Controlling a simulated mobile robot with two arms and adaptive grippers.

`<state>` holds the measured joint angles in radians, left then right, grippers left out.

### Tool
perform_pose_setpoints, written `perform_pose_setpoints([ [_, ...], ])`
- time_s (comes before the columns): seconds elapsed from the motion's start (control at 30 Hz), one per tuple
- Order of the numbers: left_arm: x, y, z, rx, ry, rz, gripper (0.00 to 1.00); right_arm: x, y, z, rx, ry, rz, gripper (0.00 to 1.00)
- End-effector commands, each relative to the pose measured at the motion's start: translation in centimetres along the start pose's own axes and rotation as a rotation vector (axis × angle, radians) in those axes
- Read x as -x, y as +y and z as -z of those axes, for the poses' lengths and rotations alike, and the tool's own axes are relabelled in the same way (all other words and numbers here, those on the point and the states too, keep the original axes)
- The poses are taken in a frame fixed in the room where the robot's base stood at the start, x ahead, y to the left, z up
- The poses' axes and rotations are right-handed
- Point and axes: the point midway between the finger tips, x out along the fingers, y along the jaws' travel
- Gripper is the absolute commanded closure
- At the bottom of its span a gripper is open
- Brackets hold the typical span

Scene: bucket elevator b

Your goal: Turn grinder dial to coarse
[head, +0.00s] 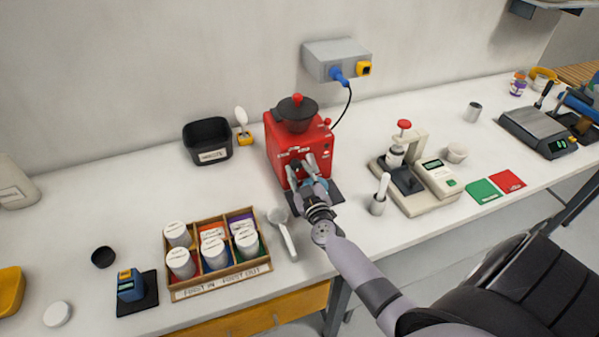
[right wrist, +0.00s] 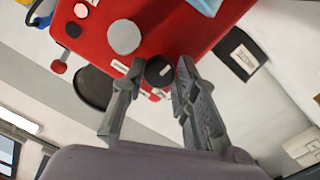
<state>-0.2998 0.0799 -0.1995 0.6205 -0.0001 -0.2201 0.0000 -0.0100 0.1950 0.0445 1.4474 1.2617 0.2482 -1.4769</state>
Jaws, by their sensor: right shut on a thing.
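The red grinder (head: 318,146) with a black hopper on top stands against the wall in the head view. Its front fills the upper part of the right wrist view. The black round dial (right wrist: 158,71) with a white pointer mark shows in the right wrist view, between my right gripper's fingertips (right wrist: 160,73). My right gripper (head: 303,168) is at the grinder's front in the head view, shut on the dial, and hides the dial there. Small labels beside the dial are too small to read. My left gripper is not in view.
A wooden tray (head: 222,284) of lidded jars and a white scoop (head: 287,238) lie in front of the grinder. A tamper-like white tool (head: 383,187) in a cup and a beige device (head: 437,178) stand right. A black bin (head: 206,135) stands left.

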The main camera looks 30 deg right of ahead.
Motion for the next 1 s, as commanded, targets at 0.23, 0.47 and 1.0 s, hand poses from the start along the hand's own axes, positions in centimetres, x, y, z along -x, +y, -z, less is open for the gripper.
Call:
perform_pose_setpoints([
  [0.23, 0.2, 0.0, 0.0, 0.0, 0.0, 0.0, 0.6, 0.0, 0.0, 0.0, -0.033, -0.002, 0.001, 1.0],
  [0.47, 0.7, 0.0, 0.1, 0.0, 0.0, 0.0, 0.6, 0.0, 0.0, 0.2, -0.154, -0.007, 0.003, 1.0],
  [1.0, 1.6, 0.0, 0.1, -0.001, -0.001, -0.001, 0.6, 0.0, -0.1, 0.2, -0.649, -0.029, 0.014, 1.0],
])
